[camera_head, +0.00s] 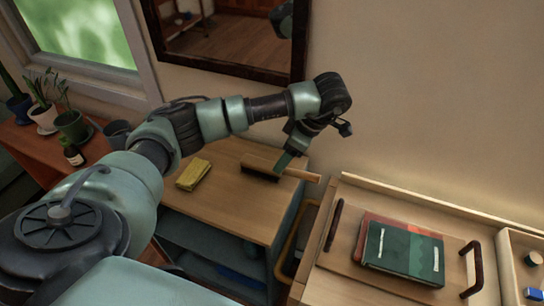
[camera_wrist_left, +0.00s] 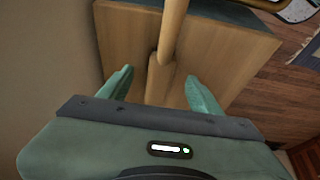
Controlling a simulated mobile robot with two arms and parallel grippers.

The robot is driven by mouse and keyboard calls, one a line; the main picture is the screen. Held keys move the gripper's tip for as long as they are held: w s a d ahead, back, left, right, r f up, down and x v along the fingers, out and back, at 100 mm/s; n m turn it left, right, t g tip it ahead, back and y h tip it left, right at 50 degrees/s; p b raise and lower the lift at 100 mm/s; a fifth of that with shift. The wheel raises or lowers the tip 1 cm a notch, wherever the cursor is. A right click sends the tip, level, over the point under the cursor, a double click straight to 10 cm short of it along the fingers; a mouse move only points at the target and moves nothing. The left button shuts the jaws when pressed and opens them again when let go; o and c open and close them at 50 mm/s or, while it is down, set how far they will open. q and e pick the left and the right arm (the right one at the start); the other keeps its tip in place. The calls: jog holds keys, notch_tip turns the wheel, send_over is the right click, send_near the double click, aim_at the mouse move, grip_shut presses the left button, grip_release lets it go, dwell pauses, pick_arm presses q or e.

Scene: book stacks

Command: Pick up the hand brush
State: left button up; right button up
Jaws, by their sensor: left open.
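The hand brush (camera_head: 262,165) has a pale wooden body with dark bristles. It lies on the wooden top of a small cabinet, with its handle pointing right past the top's edge. My left gripper (camera_head: 288,160) is open, pointing down just above the brush. In the left wrist view the brush (camera_wrist_left: 172,30) runs between the two green fingers (camera_wrist_left: 159,78), with a gap to each finger. Whether a fingertip touches it cannot be told. My right gripper is not in view.
A folded yellow cloth (camera_head: 193,174) lies left of the brush on the cabinet top (camera_head: 226,203). A wooden tray (camera_head: 335,252) with stacked books (camera_head: 403,251) stands to the right. Potted plants (camera_head: 72,126) stand at the left. The wall and a framed mirror (camera_head: 225,35) are behind.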

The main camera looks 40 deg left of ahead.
pick_arm(q)
jog(key=shift+s+a+f+p, duration=0.2)
jog(key=shift+s+a+f, duration=0.1)
jog(key=shift+f, duration=0.3)
jog(key=shift+s+a+f+p, duration=0.15)
jog(key=shift+s+a+f, duration=0.15)
jog(key=shift+f, duration=0.3)
jog(key=x, duration=0.2)
jog(key=p+x, duration=0.1)
jog(key=shift+w+f, duration=0.3)
jog(key=shift+f, duration=0.05)
jog(key=shift+a+f, duration=0.15)
jog(key=shift+f, duration=0.1)
grip_shut()
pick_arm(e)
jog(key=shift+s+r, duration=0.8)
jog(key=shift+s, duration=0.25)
